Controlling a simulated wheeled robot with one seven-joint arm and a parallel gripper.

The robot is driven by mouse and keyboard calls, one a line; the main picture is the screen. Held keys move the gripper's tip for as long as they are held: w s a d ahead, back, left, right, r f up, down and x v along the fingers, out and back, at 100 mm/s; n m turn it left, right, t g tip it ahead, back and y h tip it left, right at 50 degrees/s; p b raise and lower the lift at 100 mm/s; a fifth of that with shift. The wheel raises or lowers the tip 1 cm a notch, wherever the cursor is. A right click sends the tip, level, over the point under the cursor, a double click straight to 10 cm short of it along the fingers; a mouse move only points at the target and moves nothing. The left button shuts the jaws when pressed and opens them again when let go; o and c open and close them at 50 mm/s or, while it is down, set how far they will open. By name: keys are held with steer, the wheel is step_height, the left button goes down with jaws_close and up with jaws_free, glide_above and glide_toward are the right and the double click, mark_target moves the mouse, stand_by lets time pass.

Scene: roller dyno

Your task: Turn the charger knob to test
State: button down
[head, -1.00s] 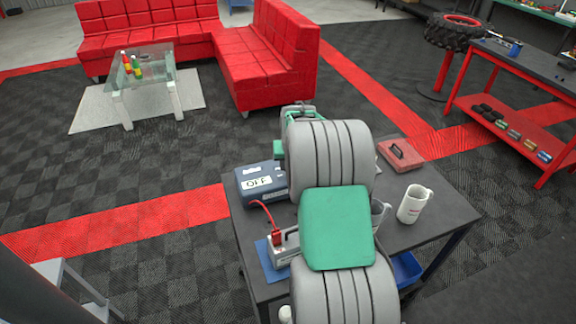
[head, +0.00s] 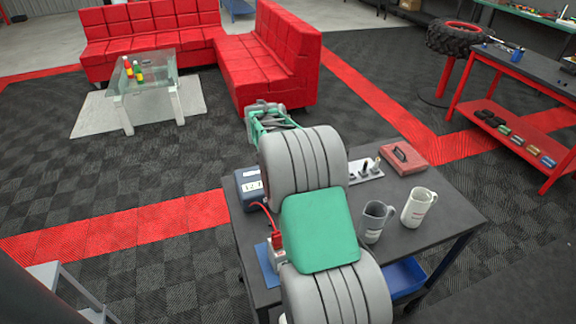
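The charger (head: 243,182) is a dark blue box with a pale label at the left edge of the black table (head: 440,222). My grey and green arm covers its right side, and I cannot make out its knob. A red lead (head: 262,211) runs from the charger to a red clamp on a grey battery (head: 278,258), which sits on a blue mat (head: 266,265). My arm reaches over the table, its far green and grey links standing above and behind the charger. My gripper's fingers are hidden behind the arm.
A grey mug (head: 374,222) and a white mug (head: 418,207) stand right of my arm. Behind them are a strip with small upright pieces (head: 366,170) and a red case (head: 402,157). A blue bin (head: 405,279) is below the tabletop. Open floor lies left.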

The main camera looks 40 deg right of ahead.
steer(key=shift+w+a, duration=0.2)
steer(key=c, duration=1.3)
jaws_free()
steer(key=o, duration=0.3)
steer(key=shift+a, duration=0.15)
steer(key=shift+o, duration=0.8)
steer(key=shift+d, duration=0.2)
steer(key=shift+r, duration=0.1)
steer(key=w+v, duration=0.1)
steer(key=v, duration=0.6)
steer(key=shift+s+r+b, duration=0.35)
steer(key=shift+s, duration=0.1)
steer(key=shift+a, duration=0.15)
